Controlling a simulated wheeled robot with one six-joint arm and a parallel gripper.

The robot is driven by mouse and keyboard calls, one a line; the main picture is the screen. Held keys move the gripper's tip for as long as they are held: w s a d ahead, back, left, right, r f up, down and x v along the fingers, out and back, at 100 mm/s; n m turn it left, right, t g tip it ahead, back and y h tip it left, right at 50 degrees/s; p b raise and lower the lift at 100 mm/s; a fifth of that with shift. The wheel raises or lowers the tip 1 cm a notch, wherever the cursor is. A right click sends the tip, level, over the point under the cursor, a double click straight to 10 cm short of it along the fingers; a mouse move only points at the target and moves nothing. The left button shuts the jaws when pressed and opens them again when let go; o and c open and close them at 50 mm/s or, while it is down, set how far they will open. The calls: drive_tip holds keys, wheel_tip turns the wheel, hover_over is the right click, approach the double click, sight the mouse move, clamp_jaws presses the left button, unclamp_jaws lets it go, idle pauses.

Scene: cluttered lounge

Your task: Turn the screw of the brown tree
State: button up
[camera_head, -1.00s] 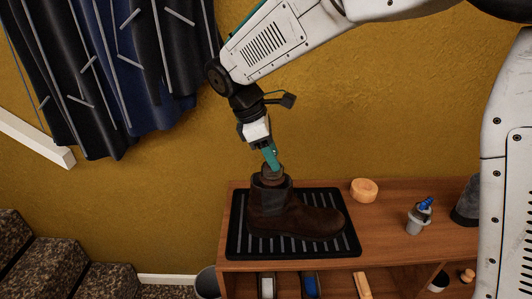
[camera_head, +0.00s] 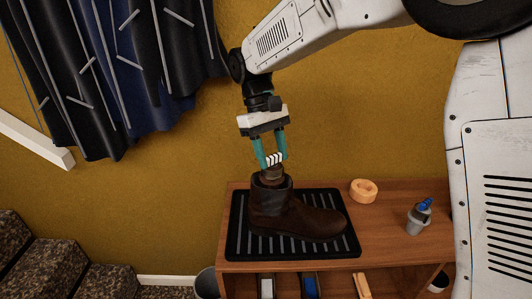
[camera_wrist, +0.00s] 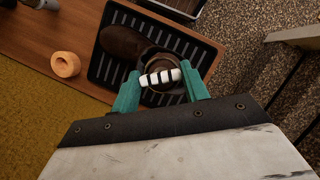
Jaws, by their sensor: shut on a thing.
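A dark brown boot (camera_head: 300,218) stands upright on a black ribbed tray (camera_head: 347,243) on the wooden bench. A brown tree (camera_head: 272,173) rises out of the boot's top. A white bar with black stripes, seemingly the tree's screw handle (camera_head: 275,159), sits just above it. My gripper (camera_head: 271,161) points down from above, with its teal fingers shut on this bar. In the wrist view the screw handle (camera_wrist: 160,77) spans between my gripper's fingertips (camera_wrist: 160,84), in front of the boot's opening. Most of the tree is hidden inside the boot.
Carpeted stairs (camera_head: 40,270) are at lower left.

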drive_tip(key=m+y, duration=0.1)
drive_tip(key=m, duration=0.2)
drive_tip(key=shift+d+g, duration=0.1)
drive_tip(key=shift+g, duration=0.2)
idle(1.1)
drive_tip(key=o, duration=1)
drive_tip(key=d+v, duration=0.1)
drive_tip(key=v, duration=0.6)
drive_tip(key=shift+w+a+r, duration=0.2)
drive_tip(key=shift+a+r, duration=0.25)
